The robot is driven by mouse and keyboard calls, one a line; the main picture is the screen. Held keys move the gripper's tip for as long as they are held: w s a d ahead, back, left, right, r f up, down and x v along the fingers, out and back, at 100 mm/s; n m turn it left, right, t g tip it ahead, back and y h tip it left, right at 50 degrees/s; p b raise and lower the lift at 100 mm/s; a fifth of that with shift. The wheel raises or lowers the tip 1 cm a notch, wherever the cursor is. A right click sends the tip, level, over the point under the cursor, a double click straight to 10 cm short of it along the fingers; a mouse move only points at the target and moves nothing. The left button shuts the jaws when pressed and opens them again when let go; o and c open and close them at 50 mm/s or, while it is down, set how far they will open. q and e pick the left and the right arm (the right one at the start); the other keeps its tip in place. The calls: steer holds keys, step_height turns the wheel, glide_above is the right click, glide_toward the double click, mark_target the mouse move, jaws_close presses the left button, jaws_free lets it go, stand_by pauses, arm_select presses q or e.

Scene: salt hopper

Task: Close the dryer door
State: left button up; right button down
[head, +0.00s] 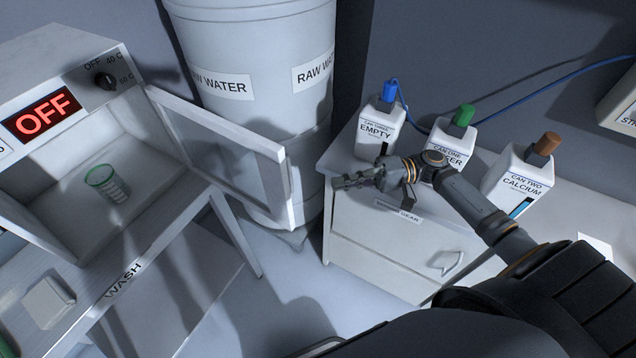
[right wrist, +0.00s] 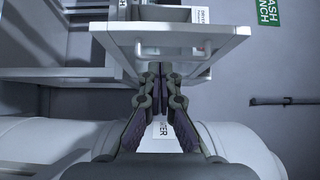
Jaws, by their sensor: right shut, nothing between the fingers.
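The dryer (head: 60,45) stands at the left with a red OFF display (head: 42,115) and a dark knob (head: 105,81). Its framed door (head: 225,150) stands wide open, swung out to the right. In the right wrist view the fingertips (right wrist: 160,70) overlap the lower edge of the door (right wrist: 215,48); contact cannot be told. My left gripper is out of view.
A raw water barrel (head: 250,40) stands behind the door. A white cabinet (head: 385,245) at the right carries the blue-capped can (head: 380,130), green-capped can (head: 455,135) and brown-capped can (head: 518,170). Open floor lies between the wash bench (head: 150,270) and cabinet.

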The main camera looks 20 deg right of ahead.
steer(key=w+a+p, duration=0.1)
steer(key=a+p, duration=0.1)
steer(key=a, duration=0.8)
steer(key=shift+w+p, duration=0.4)
